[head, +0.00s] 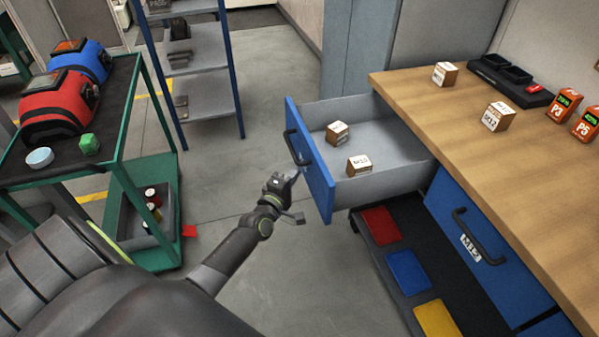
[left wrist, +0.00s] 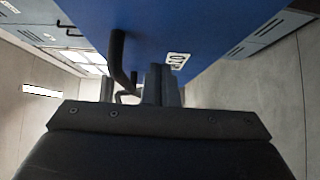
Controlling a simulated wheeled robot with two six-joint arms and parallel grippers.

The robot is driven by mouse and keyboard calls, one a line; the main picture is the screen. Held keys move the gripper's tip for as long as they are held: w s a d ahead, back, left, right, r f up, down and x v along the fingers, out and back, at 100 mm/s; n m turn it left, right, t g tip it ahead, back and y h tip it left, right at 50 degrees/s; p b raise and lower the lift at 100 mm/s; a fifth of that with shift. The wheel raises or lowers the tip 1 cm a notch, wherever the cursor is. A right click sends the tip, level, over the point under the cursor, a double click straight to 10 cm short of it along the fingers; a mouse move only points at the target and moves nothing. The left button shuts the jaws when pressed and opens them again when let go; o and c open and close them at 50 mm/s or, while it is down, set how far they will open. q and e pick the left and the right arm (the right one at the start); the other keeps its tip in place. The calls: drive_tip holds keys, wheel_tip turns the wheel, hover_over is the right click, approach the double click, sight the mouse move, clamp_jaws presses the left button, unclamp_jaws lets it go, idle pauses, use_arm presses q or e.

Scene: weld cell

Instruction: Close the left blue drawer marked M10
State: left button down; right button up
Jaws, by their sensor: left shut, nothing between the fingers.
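The left blue drawer (head: 319,180) stands pulled out from the wooden-topped bench, with its grey inside showing. Its black handle (head: 292,148) is on the front panel. Two small labelled boxes, one (head: 338,133) farther back and one (head: 359,165) nearer, lie inside. My left gripper (head: 294,176) is shut and empty, close to the lower part of the drawer front; I cannot tell if it touches. In the left wrist view the blue front (left wrist: 215,30), handle (left wrist: 117,58) and a partly hidden white label (left wrist: 178,60) are just beyond the gripper fingers (left wrist: 161,82). My right gripper is not in view.
A second blue drawer (head: 444,196), labelled M12, is shut to the right. Below is a dark shelf with red (head: 381,226), blue and yellow panels. A green cart (head: 125,100) with welding masks stands left. Small boxes sit on the bench (head: 440,105).

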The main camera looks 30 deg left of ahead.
use_arm(q)
drive_tip(key=shift+w+d, duration=0.5)
drive_tip(key=shift+w, duration=0.05)
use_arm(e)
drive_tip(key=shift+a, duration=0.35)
